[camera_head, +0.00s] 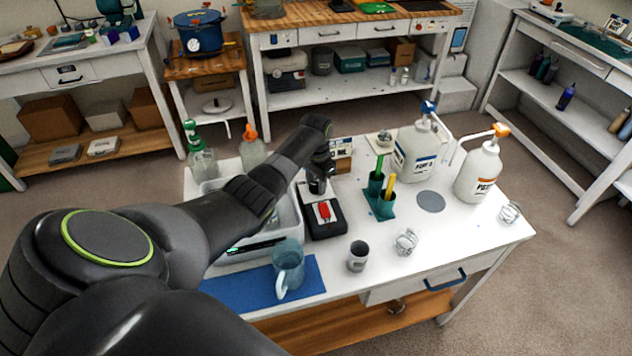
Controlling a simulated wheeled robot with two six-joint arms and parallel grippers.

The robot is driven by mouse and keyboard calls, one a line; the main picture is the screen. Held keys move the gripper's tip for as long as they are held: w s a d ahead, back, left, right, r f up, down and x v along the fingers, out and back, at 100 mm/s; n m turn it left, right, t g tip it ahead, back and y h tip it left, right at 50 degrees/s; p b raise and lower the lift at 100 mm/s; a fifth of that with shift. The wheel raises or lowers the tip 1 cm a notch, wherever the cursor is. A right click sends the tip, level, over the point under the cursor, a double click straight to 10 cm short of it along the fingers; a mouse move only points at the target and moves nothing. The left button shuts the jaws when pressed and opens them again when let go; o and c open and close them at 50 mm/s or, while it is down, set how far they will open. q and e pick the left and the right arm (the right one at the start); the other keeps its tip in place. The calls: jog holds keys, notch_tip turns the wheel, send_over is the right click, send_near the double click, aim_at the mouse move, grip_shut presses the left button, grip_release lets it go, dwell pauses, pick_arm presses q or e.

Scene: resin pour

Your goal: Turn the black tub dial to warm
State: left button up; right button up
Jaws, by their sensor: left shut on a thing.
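A black unit (324,222) with a red part on its top stands on the white table, right beside a pale grey tub (292,213). My left arm reaches in from the left across the tub. Its gripper (317,186) points down at the rear of the black unit, with its fingers shut on the dial. The dial is mostly hidden by the fingers, so its setting cannot be read. My right gripper is out of view.
A blue mat (240,290) with a glass jug (288,268) lies at the table's front. A grey cup (358,256) stands right of it. Pump bottles (415,152) and a teal holder (379,203) stand further right.

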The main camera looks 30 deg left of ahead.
pick_arm(q)
jog(key=shift+m, duration=0.3)
jog(key=shift+r+m+p, duration=0.1)
jog(key=shift+m+p, duration=0.35)
jog(key=shift+m, duration=0.35)
jog(key=m, duration=0.2)
jog(key=shift+m+p, duration=0.3)
jog(key=m, duration=0.4)
jog(key=shift+m+p, duration=0.3)
jog(key=shift+m, duration=0.1)
jog(key=o, duration=1)
